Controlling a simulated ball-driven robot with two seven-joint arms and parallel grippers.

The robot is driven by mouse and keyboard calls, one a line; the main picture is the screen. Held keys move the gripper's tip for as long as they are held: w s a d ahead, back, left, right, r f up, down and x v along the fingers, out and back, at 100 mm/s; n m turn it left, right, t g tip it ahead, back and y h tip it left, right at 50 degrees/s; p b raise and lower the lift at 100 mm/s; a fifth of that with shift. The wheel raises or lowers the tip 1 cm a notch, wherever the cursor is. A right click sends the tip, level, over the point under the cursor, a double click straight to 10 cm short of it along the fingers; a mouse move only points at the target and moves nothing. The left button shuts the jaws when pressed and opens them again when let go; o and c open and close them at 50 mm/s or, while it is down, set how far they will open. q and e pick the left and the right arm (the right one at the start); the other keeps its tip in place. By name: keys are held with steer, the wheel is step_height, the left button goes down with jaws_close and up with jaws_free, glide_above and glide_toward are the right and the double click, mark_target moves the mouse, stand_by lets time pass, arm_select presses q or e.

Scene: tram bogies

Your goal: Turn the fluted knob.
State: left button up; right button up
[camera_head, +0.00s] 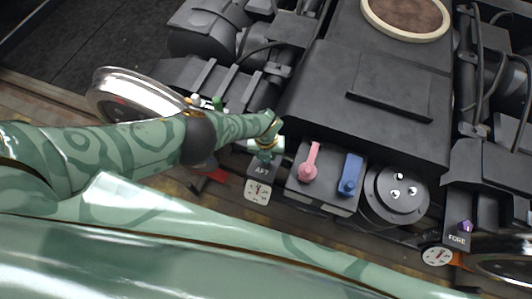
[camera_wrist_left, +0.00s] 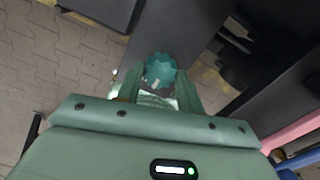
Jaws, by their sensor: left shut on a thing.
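A teal fluted knob (camera_wrist_left: 160,69) shows between the fingers of my left gripper (camera_wrist_left: 158,78) in the left wrist view. It has a scalloped rim and a small pale mark on its face. The fingers are shut on its sides. In the head view my left gripper (camera_head: 268,143) reaches down over the block marked AFT (camera_head: 262,170), and mostly hides the knob there. A white dial (camera_head: 257,191) with a dark pointer is on the front of that block. My right gripper is not in view.
Right of the AFT block are a pink lever (camera_head: 309,165), a blue lever (camera_head: 349,177) and a round dark cap (camera_head: 396,193). A purple knob (camera_head: 466,227) sits by the FORE label, near another dial (camera_head: 437,256). A metal wheel (camera_head: 137,95) stands at left.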

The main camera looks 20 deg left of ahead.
arm_select(q)
steer(key=shift+w, duration=0.1)
steer(key=o, duration=1)
step_height(320, 180, up, 16)
steer(key=p, duration=1.3)
steer(key=shift+r, duration=0.2)
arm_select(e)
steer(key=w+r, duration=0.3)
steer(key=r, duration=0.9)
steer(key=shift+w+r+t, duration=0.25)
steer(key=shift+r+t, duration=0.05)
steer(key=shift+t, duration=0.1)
